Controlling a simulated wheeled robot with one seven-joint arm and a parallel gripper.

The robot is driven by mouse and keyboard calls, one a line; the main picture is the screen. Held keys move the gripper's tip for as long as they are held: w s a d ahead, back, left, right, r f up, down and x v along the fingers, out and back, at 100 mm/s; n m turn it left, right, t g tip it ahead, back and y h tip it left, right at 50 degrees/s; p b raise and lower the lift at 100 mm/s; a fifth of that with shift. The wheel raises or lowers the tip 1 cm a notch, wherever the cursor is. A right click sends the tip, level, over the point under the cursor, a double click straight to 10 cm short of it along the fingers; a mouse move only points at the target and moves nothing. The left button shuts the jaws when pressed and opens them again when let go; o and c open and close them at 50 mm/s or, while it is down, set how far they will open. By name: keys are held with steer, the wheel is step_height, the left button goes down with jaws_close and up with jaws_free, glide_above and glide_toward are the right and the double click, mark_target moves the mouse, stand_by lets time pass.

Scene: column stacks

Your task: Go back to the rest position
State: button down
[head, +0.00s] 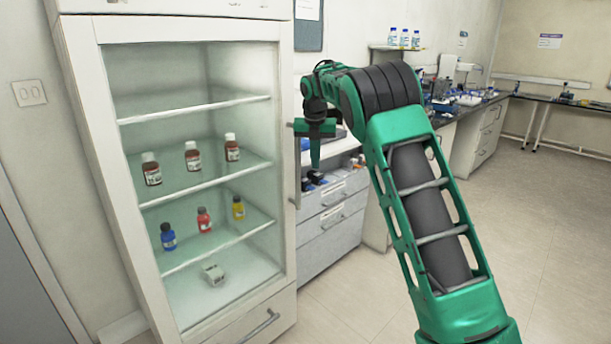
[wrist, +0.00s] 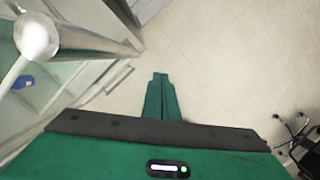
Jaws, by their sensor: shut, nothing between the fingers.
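My gripper (head: 315,160) is raised in front of the cabinet's right side in the head view, with its fingers pointing down. In the wrist view my gripper (wrist: 159,78) shows its green fingers together, with nothing between them and bare floor beyond. My green arm reaches up from the lower right of the head view and bends over toward the gripper.
A white glass-fronted cabinet (head: 185,30) stands at left with brown bottles (head: 193,158) on one shelf, and blue (head: 168,238), red (head: 204,221) and yellow (head: 238,208) bottles below. Its handle (wrist: 95,38) is close in the wrist view. Drawers (head: 330,222) stand behind. Floor (head: 550,230) at right is clear.

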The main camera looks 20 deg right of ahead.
steer(key=s+d+r+m, duration=0.6)
steer(key=s+r+m, duration=0.2)
steer(key=s, duration=0.3)
steer(key=s+d+f+m+g+y, duration=0.1)
steer(key=s+d+m, duration=0.2)
steer(key=s+m, duration=0.95)
steer(key=s+f+m, duration=0.4)
steer(key=s+m, duration=0.1)
steer(key=s, duration=0.7)
steer(key=s+a+f+m+g, duration=0.1)
steer(key=s+f+m, duration=0.3)
steer(key=s, duration=0.7)
steer(key=s+a+f+m, duration=0.1)
steer(key=s+f+m, duration=0.3)
steer(key=s+m, duration=0.4)
steer(key=s, duration=0.4)
steer(key=shift+s+f, duration=0.35)
steer(key=shift+f, duration=0.05)
steer(key=shift+w+f+g, duration=0.25)
steer(key=shift+w+g, duration=0.05)
steer(key=shift+w, duration=0.35)
